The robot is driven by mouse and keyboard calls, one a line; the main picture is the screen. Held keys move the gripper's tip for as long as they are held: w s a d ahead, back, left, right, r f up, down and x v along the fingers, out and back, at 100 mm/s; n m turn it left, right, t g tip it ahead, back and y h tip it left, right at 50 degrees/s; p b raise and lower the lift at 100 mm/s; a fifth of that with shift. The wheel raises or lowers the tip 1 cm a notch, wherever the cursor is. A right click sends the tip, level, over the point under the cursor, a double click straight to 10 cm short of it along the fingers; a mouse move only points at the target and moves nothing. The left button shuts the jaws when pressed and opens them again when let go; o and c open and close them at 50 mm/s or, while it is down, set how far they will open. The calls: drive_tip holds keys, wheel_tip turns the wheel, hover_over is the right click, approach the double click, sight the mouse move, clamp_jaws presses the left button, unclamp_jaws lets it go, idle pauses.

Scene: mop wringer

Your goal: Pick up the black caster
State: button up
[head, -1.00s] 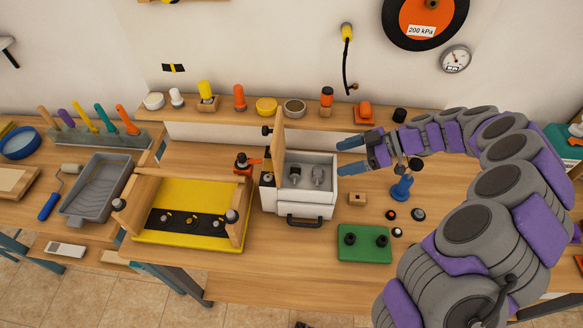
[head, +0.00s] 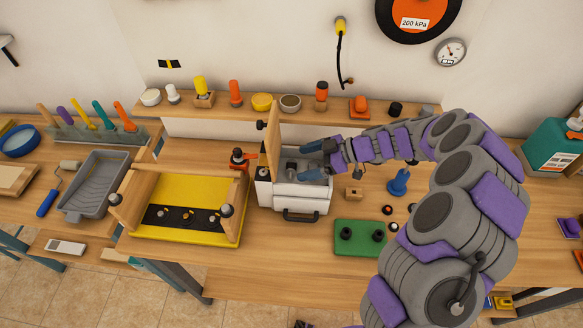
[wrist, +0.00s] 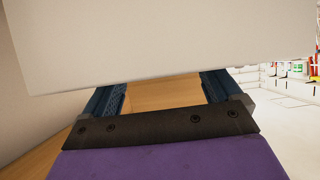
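My gripper (head: 313,160) is open, with its two blue fingers apart over the open white box (head: 295,198). In the earlier head frame the box holds two small caster-like pieces; one dark piece (head: 291,167) still shows left of the fingers. The other is hidden by my gripper. I cannot tell for certain which is the black caster. In the wrist view a pale surface (wrist: 170,45) covers the fingertips, and nothing is seen held between the fingers (wrist: 163,95).
The box's wooden lid (head: 274,130) stands upright on its left side. A green plate (head: 350,246) with two black knobs lies front right. A blue piece (head: 398,182) and a small wooden block (head: 354,193) stand right. A yellow tray (head: 172,234) lies left.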

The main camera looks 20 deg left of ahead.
sight(291, 166)
drive_tip(key=shift+s+a+f, duration=0.15)
drive_tip(key=shift+s+f, duration=0.1)
drive_tip(key=shift+f, duration=0.3)
drive_tip(key=x, duration=0.5)
drive_tip(key=shift+a+r+b, duration=0.2)
drive_tip(key=shift+a+b, duration=0.15)
drive_tip(key=shift+b, duration=0.05)
drive_tip(key=shift+a, duration=0.2)
drive_tip(key=shift+w+d, duration=0.1)
drive_tip(key=shift+d, duration=0.2)
drive_tip(key=c, duration=0.3)
drive_tip(key=shift+w+d+r, duration=0.1)
drive_tip(key=shift+d+r, duration=0.1)
drive_tip(key=shift+r, duration=0.05)
drive_tip(key=c, duration=1.1)
